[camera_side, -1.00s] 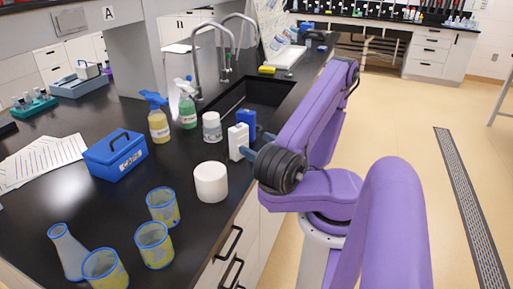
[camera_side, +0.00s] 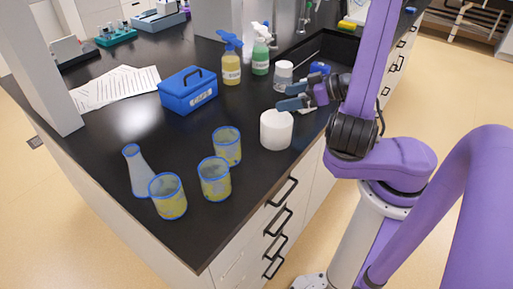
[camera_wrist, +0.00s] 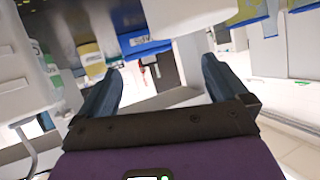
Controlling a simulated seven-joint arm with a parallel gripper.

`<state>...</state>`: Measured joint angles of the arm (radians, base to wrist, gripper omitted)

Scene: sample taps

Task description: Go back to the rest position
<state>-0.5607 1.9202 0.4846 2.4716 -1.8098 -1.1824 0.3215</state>
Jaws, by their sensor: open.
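The task names no object, only my own pose. My gripper (camera_side: 286,97) is over the right edge of the black counter, just above and behind the white cylinder (camera_side: 276,130), with its blue-grey fingers apart and pointing left. I cannot tell whether it touches the cylinder. In the wrist view, both fingers (camera_wrist: 162,78) are spread with nothing held between them. The wrist picture is tilted; the blue box (camera_wrist: 146,47) shows beyond the fingers. The arm above the wrist rises out of the top of the side view.
On the counter (camera_side: 105,125) stand a flask (camera_side: 138,172), several beakers (camera_side: 214,180), the blue box (camera_side: 188,91), yellow (camera_side: 231,70) and green (camera_side: 261,62) spray bottles and a white-capped jar (camera_side: 283,76). A sink (camera_side: 318,47) lies behind. The floor at right is open.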

